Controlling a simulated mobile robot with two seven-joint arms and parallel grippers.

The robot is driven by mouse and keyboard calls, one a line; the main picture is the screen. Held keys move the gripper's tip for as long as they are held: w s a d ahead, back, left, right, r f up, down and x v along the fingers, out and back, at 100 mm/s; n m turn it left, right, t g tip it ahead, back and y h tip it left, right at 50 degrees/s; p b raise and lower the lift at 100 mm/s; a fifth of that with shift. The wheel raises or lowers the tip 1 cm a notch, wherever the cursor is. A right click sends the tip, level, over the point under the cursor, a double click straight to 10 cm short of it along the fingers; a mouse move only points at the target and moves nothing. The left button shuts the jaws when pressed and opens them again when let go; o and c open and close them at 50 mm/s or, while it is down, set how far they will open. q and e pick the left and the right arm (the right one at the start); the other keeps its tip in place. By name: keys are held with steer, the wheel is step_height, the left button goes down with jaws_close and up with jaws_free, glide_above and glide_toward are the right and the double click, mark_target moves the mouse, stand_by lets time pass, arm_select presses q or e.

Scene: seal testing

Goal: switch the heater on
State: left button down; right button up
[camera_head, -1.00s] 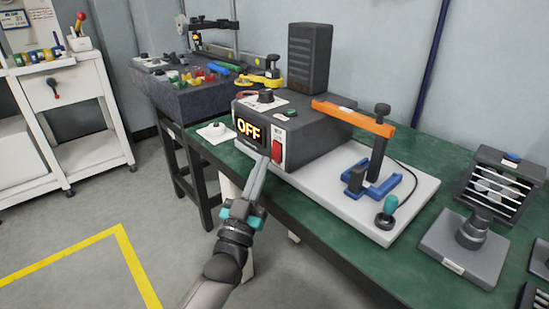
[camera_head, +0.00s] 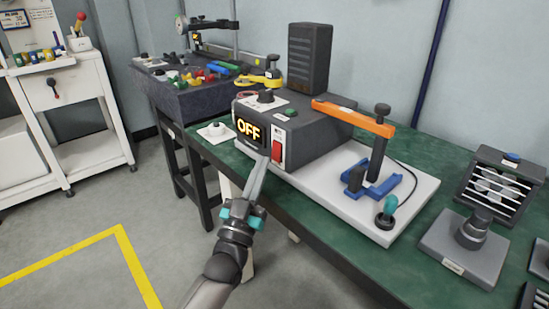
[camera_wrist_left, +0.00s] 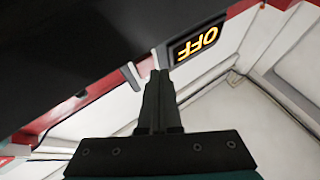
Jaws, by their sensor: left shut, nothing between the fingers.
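The heater (camera_head: 310,137) is a dark grey box on a white base plate (camera_head: 410,205). Its display (camera_head: 248,129) reads OFF in yellow. A red switch (camera_head: 277,150) sits on a white panel on its front, right of the display. My left gripper (camera_head: 264,160) is shut and empty, its tips close in front of the heater's front, just left of the red switch; I cannot tell whether they touch. In the left wrist view the shut fingers (camera_wrist_left: 156,80) point up near the OFF display (camera_wrist_left: 197,43), which appears upside down. My right gripper is not in view.
An orange arm over a blue clamp (camera_head: 375,184) stands right of the heater, with a teal-topped knob (camera_head: 388,208) in front. A grey fixture (camera_head: 468,241) stands farther right on the green table (camera_head: 325,228). A small white block with a knob (camera_head: 215,133) lies left.

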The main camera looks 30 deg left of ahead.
arm_select(q)
steer(key=shift+w+d, duration=0.2)
steer(key=shift+w, duration=0.2)
steer(key=shift+w+d+f, duration=0.1)
steer(key=shift+w, duration=0.15)
stand_by(0.7)
steer(key=shift+s, duration=0.1)
steer(key=shift+s+a+p, duration=0.3)
steer(key=shift+s+p, duration=0.2)
steer(key=shift+s, duration=0.1)
